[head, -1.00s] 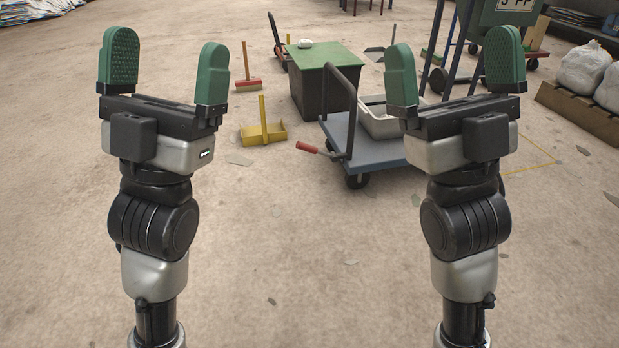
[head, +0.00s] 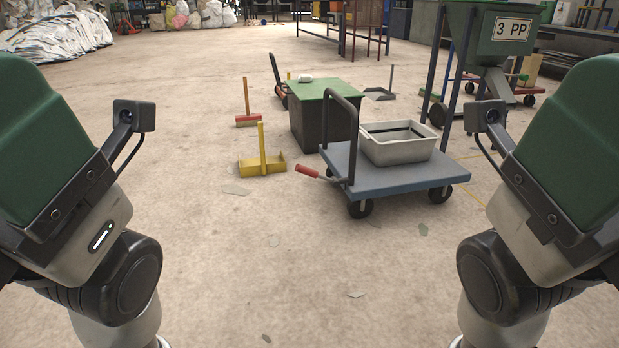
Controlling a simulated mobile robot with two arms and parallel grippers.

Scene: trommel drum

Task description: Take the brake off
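A blue platform cart (head: 395,178) stands on the floor right of centre, on black wheels, with a dark push handle (head: 355,128) at its left end. A lever with a red grip (head: 308,171) sticks out low from that end, tilted up to the left. It looks like the brake lever. A grey tub (head: 400,148) sits on the cart. My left gripper (head: 38,140) is at the left edge and my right gripper (head: 572,140) at the right edge, both close to the camera and well apart from the cart. Only one green finger of each shows clearly, so their opening is hidden.
A green-topped dark bin (head: 322,108) stands behind the cart's handle. A yellow dustpan (head: 262,164) and a red broom (head: 248,118) stand to the left. A green hopper on a blue frame (head: 492,40) is behind right. The floor in front is clear apart from small scraps.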

